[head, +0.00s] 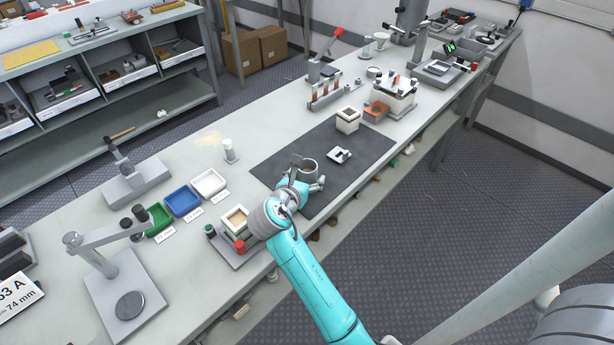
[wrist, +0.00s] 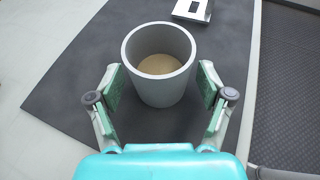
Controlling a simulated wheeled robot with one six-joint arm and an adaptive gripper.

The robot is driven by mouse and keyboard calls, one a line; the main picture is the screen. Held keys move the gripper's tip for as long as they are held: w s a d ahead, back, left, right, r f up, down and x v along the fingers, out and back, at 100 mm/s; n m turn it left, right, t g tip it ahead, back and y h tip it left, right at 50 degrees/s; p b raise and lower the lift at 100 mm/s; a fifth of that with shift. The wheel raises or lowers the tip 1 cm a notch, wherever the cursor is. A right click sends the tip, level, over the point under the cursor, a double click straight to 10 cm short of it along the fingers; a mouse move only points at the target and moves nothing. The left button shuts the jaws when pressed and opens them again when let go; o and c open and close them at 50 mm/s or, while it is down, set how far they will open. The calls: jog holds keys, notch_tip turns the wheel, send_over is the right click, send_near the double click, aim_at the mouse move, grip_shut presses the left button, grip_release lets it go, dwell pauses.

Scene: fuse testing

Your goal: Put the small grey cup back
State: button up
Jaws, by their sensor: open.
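The small grey cup (wrist: 158,90) stands upright on the dark mat (wrist: 70,80) in the wrist view, with a tan, sandy-looking layer inside. It also shows in the head view (head: 309,168), partly hidden by my gripper. My gripper (wrist: 160,100) is open, with one green-padded finger on each side of the cup. A gap shows between each finger and the cup wall. In the head view my gripper (head: 305,182) is low over the mat's near left part.
A small white-and-dark holder (head: 339,155) lies on the mat right of the cup, and a white square box (head: 347,119) stands behind it. A white-framed box (head: 235,219) stands left of my gripper. Green (head: 158,218), blue (head: 182,200) and white (head: 208,183) trays lie further left.

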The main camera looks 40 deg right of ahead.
jog(key=v, duration=1.1)
jog(key=shift+s, duration=0.1)
